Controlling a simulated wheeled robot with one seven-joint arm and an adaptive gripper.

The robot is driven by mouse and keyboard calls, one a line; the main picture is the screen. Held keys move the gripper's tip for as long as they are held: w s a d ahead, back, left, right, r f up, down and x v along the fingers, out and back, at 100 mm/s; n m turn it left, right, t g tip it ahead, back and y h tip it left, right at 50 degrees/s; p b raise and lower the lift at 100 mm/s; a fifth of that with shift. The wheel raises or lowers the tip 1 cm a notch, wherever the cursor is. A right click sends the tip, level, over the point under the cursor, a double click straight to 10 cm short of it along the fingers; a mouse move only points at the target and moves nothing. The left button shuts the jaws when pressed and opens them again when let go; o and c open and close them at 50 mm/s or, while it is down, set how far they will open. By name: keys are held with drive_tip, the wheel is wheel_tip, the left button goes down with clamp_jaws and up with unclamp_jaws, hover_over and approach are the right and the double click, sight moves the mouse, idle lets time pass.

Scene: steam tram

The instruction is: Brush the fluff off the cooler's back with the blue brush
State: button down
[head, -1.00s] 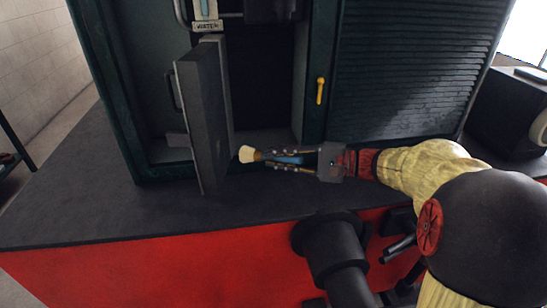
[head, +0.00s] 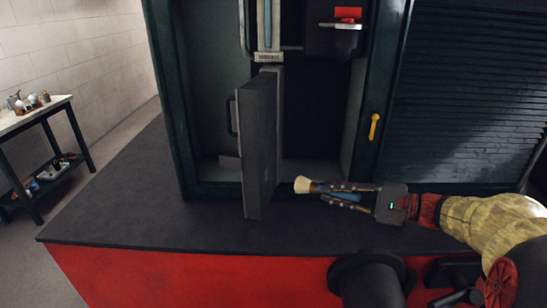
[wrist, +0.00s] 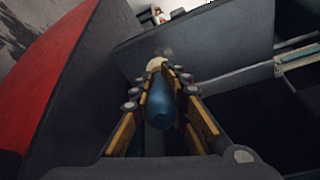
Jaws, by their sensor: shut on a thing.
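The blue brush has a blue handle (head: 352,196) and pale cream bristles (head: 302,185). My gripper (head: 326,190) is shut on the handle, with the brush lying roughly level and its bristles pointing left. A grey upright slab (head: 258,140) with a handle stands swung out from the dark green cabinet; I cannot tell whether this is the cooler. The bristles are close to its right face; contact is unclear. In the wrist view, the handle (wrist: 160,102) lies between the fingers, and a faint grey wisp of fluff (wrist: 166,50) shows beyond the bristles (wrist: 156,64).
The dark green cabinet (head: 188,110) is open around the slab. A louvred panel (head: 460,100) and yellow handle (head: 374,126) are at right. A red tap handle (head: 348,13) is inside. The dark deck (head: 150,215) is clear left; a side table (head: 42,113) stands far left.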

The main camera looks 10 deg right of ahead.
sight(301, 178)
drive_tip(key=s+a+x, duration=0.1)
drive_tip(key=x, duration=0.6)
drive_tip(key=shift+r, duration=0.4)
drive_tip(key=shift+x, duration=0.75)
idle(0.6)
drive_tip(key=shift+r, duration=0.1)
drive_tip(key=shift+w+d, duration=0.45)
drive_tip(key=shift+w, duration=0.4)
drive_tip(key=shift+w+d, duration=0.45)
drive_tip(key=shift+w, duration=0.45)
drive_tip(key=shift+s+a+b, duration=0.5)
drive_tip(key=shift+s+a, duration=0.45)
drive_tip(key=shift+s, duration=0.85)
drive_tip(key=shift+w+d, duration=0.3)
drive_tip(key=shift+w, duration=0.3)
drive_tip(key=shift+w+d, duration=0.25)
drive_tip(key=shift+w, duration=0.35)
drive_tip(key=shift+w+d, duration=0.3)
drive_tip(key=shift+w, duration=0.35)
drive_tip(key=s, duration=0.1)
drive_tip(key=s+a, duration=0.1)
drive_tip(key=s, duration=0.1)
drive_tip(key=shift+s+a, duration=0.3)
drive_tip(key=shift+s, duration=0.1)
